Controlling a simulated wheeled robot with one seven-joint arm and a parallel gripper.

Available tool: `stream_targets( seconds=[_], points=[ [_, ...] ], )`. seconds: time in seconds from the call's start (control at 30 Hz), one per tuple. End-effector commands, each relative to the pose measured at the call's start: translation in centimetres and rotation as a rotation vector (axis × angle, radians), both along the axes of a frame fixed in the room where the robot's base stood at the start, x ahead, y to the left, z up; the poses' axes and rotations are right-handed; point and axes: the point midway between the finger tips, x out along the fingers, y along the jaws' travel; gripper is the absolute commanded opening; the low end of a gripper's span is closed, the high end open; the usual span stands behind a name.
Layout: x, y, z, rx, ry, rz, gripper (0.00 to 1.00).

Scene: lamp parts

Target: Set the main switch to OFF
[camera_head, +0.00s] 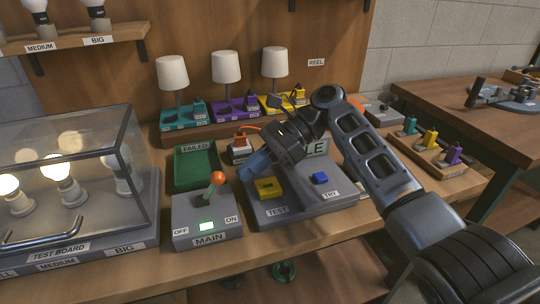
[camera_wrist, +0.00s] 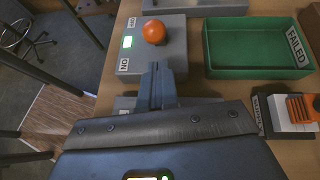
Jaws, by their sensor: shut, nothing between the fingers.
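The main switch is a grey box labelled MAIN (camera_head: 207,228) with OFF at its left and ON at its right. Its lever carries an orange ball (camera_head: 217,177) and leans slightly to the right, toward ON. The ball hides the lever's shaft there.
A grey test panel (camera_head: 310,205) with yellow and blue blocks lies right of the switch. A green FAILED tray (camera_head: 195,168) stands behind it. A glass-covered test board (camera_head: 75,250) with lit bulbs is at the left. Lamps (camera_head: 226,68) stand at the back.

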Motion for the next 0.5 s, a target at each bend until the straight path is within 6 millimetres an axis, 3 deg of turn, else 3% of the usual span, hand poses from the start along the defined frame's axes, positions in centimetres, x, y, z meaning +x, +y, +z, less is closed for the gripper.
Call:
stream_targets(
  seconds=[0.2, 0.5],
  points=[
    [-0.8, 1.7, 0.6, 0.0, 0.002, 0.0, 0.0],
    [-0.9, 1.9, 0.6, 0.0, 0.002, 0.0, 0.0]
  ],
)
